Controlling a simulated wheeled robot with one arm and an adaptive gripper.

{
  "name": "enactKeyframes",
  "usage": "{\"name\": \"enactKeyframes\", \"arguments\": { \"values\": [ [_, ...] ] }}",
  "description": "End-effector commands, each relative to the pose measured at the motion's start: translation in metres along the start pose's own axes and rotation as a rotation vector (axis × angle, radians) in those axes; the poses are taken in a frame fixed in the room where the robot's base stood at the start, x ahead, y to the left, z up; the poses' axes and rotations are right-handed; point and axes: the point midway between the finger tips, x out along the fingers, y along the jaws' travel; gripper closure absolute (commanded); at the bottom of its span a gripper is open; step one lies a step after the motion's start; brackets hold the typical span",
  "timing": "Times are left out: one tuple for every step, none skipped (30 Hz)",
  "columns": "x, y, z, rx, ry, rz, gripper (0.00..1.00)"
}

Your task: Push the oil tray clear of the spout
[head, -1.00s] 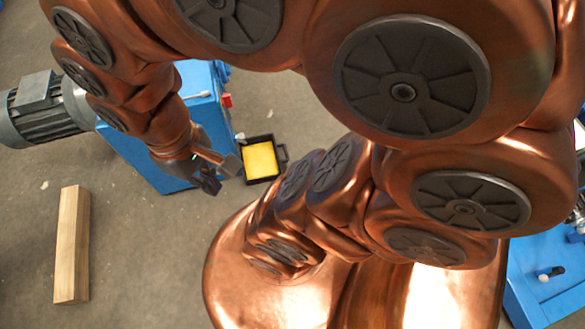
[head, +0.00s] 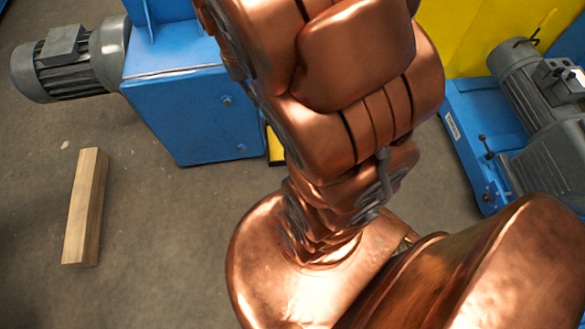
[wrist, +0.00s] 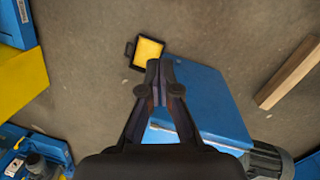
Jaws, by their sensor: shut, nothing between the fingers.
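The oil tray is a small dark tray with yellow inside. In the wrist view the tray (wrist: 135,56) lies on the floor just beyond my fingertips, by a corner of the blue machine housing (wrist: 207,100). In the head view only a sliver of the tray (head: 276,162) shows between the housing (head: 190,115) and my arm. My gripper (wrist: 159,66) is shut and empty, pointing towards the tray. Its tips overlap the tray's near edge in the picture; I cannot tell whether they touch it. The head view hides my gripper behind my arm. I cannot make out the spout.
A wooden beam (head: 86,208) lies on the floor at the left. A grey motor (head: 72,62) is attached to the housing. Another blue machine with a grey motor (head: 530,95) stands at the right before a yellow panel (head: 455,35). Floor between beam and housing is clear.

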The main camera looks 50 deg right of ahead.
Motion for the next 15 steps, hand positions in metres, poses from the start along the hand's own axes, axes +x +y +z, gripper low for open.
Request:
{"name": "enactKeyframes", "arguments": {
  "values": [
    [0.023, 0.006, -0.014, 0.023, -0.007, 0.009, 1.00],
    [0.031, 0.010, -0.021, 0.035, -0.007, 0.014, 1.00],
    [0.043, 0.015, -0.032, 0.050, -0.007, 0.021, 1.00],
    [0.051, 0.019, -0.040, 0.061, -0.004, 0.026, 1.00],
    [0.059, 0.024, -0.048, 0.072, 0.000, 0.031, 1.00],
    [0.072, 0.029, -0.058, 0.085, 0.001, 0.036, 1.00],
    [0.082, 0.033, -0.065, 0.094, 0.000, 0.041, 1.00],
    [0.091, 0.037, -0.071, 0.103, -0.001, 0.045, 1.00],
    [0.104, 0.043, -0.080, 0.115, -0.001, 0.051, 1.00],
    [0.115, 0.047, -0.086, 0.123, -0.002, 0.056, 1.00],
    [0.125, 0.051, -0.093, 0.132, 0.000, 0.060, 1.00],
    [0.138, 0.057, -0.102, 0.142, 0.004, 0.065, 1.00],
    [0.149, 0.061, -0.108, 0.149, 0.003, 0.068, 1.00],
    [0.160, 0.065, -0.114, 0.155, 0.002, 0.071, 1.00],
    [0.174, 0.071, -0.122, 0.164, 0.003, 0.075, 1.00]
  ]
}}
